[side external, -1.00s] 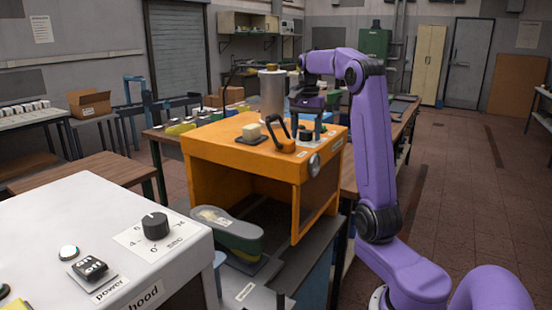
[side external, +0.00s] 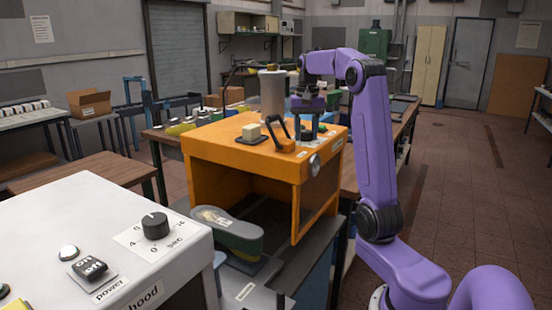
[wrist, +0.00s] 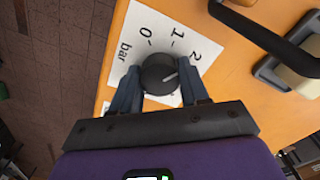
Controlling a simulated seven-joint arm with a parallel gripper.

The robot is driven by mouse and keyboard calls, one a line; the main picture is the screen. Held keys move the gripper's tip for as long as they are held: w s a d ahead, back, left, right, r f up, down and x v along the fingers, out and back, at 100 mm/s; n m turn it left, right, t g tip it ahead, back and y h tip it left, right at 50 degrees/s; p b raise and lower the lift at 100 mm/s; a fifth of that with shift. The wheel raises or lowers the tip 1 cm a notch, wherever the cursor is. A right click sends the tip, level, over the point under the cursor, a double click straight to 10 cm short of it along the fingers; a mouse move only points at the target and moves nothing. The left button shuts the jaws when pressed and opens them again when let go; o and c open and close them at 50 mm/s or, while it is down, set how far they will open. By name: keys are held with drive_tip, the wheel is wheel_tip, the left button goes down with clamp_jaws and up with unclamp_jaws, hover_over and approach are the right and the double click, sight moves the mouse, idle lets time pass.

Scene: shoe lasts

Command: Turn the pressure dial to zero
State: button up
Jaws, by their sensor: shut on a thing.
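The pressure dial is a round black knob (wrist: 158,72) with a white pointer line, on a white plate (wrist: 122,70) marked 0, 1, 2 and "bar". In the wrist view the pointer faces right and slightly up, on the side of the 2 and away from the 0. My gripper (wrist: 158,84) has its two blue-grey fingers on opposite sides of the knob, shut on it. In the side view my gripper (side external: 306,130) reaches down to the top of the orange machine (side external: 230,145), and its fingers largely hide the knob.
A black lever handle (side external: 277,132) stands on the orange top close to the dial, beside a pale block on a black base (side external: 252,133). A tall grey cylinder (side external: 272,95) stands behind. A white control box (side external: 100,220) is in the left foreground.

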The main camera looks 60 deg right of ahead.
drive_tip(key=n, duration=0.5)
drive_tip(key=shift+n, duration=0.3)
drive_tip(key=n, duration=0.6)
drive_tip(key=o, duration=0.7)
drive_tip(key=shift+r, duration=2.5)
